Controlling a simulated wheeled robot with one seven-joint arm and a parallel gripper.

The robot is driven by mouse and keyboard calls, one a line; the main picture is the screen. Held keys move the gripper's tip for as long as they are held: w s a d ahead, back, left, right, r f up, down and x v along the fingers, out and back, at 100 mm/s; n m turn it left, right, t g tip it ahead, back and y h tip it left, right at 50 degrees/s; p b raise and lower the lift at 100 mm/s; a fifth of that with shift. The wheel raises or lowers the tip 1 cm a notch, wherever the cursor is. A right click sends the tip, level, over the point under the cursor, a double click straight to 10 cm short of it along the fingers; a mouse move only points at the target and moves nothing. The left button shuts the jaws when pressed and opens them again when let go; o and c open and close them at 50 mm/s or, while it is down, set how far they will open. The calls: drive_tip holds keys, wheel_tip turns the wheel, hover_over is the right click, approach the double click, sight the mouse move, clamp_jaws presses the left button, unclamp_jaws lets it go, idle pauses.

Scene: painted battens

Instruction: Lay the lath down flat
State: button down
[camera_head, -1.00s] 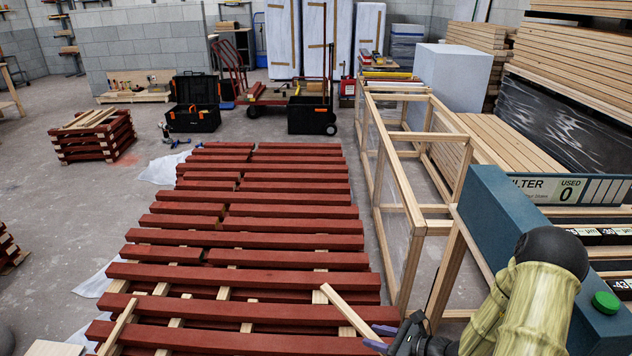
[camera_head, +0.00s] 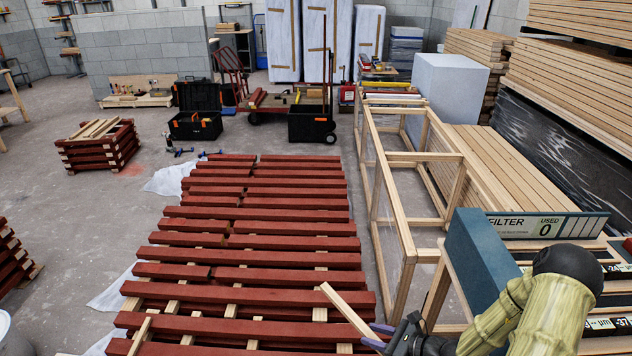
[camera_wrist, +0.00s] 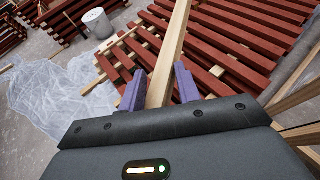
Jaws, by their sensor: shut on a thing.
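The lath is a pale wooden strip (camera_head: 345,308). It is held at a slant above the red battens, one end raised toward the upper left. My gripper (camera_head: 386,338) is shut on it near its lower right end. In the wrist view the lath (camera_wrist: 172,50) runs away from between the purple fingers of my gripper (camera_wrist: 160,90). The red battens (camera_head: 262,257) lie in rows across pale cross strips. The lath's far end is cut off in the wrist view. I cannot tell whether it touches a batten.
A pale wooden frame with clear panels (camera_head: 408,235) stands right of the battens. A blue bench part (camera_head: 478,265) is close to my arm. A short red stack (camera_head: 98,150) stands at the left. Grey floor (camera_head: 75,230) is open left of the battens.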

sight(365, 326)
wheel_tip(365, 326, up, 7)
drive_tip(key=p, duration=0.7)
drive_tip(key=shift+w+r, duration=0.1)
drive_tip(key=shift+w+a+m+t+h, duration=0.4)
drive_tip(key=shift+w+a+m+t, duration=0.1)
drive_tip(key=shift+a+t, duration=0.2)
drive_tip(key=f+m+t+h, duration=0.1)
drive_tip(key=w+a+m+h, duration=0.1)
drive_tip(key=shift+w+f+m+t, duration=0.3)
drive_tip(key=shift+f+t, duration=0.05)
drive_tip(key=shift+t, duration=0.05)
drive_tip(key=f+m+h, duration=0.1)
drive_tip(key=f+m+t+h, duration=0.1)
drive_tip(key=h, duration=0.1)
drive_tip(key=shift+w+d+f+m+t, duration=0.1)
drive_tip(key=shift+w+f+m+t, duration=0.1)
drive_tip(key=shift+f+m+t, duration=0.15)
drive_tip(key=s+f+m+h, duration=0.1)
drive_tip(key=f, duration=0.1)
drive_tip(key=s+d+f+m+h, duration=0.1)
drive_tip(key=f+m+h, duration=0.1)
drive_tip(key=s+d+f+m+t+h, duration=0.1)
drive_tip(key=f+h, duration=0.1)
drive_tip(key=shift+d+f+m, duration=0.15)
drive_tip(key=shift+m, duration=0.1)
drive_tip(key=shift+w, duration=0.1)
